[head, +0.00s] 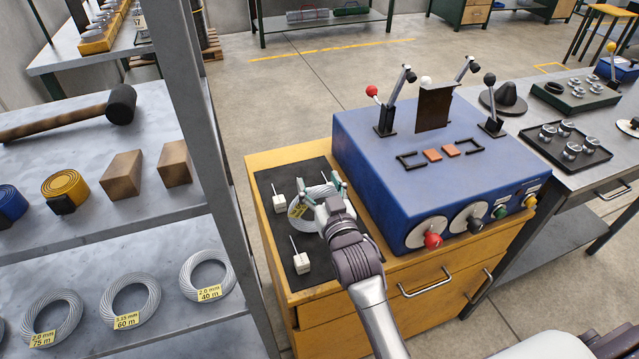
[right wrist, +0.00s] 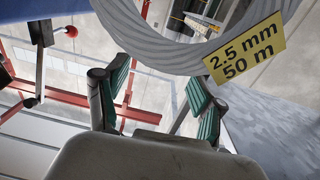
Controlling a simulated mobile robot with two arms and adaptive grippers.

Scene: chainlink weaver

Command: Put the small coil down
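The small coil is a grey wire ring (head: 296,222) with a yellow tag, at the black mat (head: 283,268) on the wooden cabinet. In the right wrist view the coil (right wrist: 150,48) fills the upper part, and its tag reads 2.5 mm, 50 m. My right gripper (head: 322,190) is over the coil's far right part. Its two green-padded fingers (right wrist: 160,92) stand wide apart with nothing clamped between them, the coil close by them. The gripper hides part of the ring; I cannot tell whether it touches the coil. My left gripper is out of view.
White blocks with upright pins (head: 301,263) stand on the mat beside the coil. A blue machine (head: 365,150) with levers and knobs is close on the right. A grey shelf post (head: 205,130) rises on the left. Larger tagged coils (head: 207,275) lie on the lower shelf.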

